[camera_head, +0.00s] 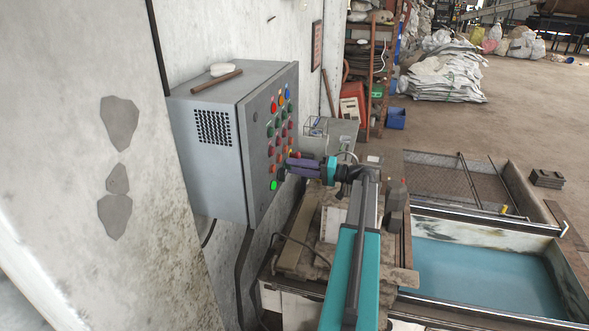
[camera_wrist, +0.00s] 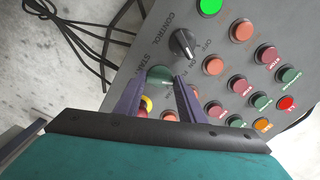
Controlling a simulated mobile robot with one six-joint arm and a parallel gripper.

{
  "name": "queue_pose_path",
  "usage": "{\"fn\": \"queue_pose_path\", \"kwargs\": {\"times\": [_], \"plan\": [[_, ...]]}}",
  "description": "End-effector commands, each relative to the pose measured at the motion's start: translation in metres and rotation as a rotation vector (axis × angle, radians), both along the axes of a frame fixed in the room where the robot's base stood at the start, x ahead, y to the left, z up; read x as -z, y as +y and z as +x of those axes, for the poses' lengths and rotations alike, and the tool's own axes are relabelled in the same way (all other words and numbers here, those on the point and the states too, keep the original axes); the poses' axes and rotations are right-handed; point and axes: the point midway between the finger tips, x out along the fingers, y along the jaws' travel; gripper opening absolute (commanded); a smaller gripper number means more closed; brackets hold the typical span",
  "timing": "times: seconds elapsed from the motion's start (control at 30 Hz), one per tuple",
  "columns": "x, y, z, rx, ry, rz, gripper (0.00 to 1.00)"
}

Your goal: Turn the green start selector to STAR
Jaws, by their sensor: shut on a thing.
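The green start selector (camera_wrist: 160,75) sits on the panel face in the wrist view, beside lettering that reads START. My gripper (camera_wrist: 158,84) has its two purple fingers on either side of it and is shut on it. The fingers partly cover the selector, and I cannot read its position or see the STAR mark. In the head view my gripper (camera_head: 284,168) reaches the lower part of the grey control cabinet's (camera_head: 212,170) front, and the selector is hidden there.
A black selector (camera_wrist: 183,43) marked CONTROL is just above. A lit green lamp (camera_wrist: 209,6) and several red and green buttons crowd the panel. A yellow part (camera_wrist: 146,103) shows between the fingers. Below the cabinet, black cables (camera_head: 243,270) hang beside a cluttered bench.

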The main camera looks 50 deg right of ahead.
Motion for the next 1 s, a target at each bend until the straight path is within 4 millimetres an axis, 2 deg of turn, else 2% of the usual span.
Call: {"fn": "queue_pose_path", "kwargs": {"times": [0.37, 1.0], "plan": [[-0.0029, -0.0077, -0.0004, 0.015, 0.057, 0.129, 0.14], [-0.0028, -0.0096, -0.0015, 0.018, 0.294, 0.591, 0.14]]}}
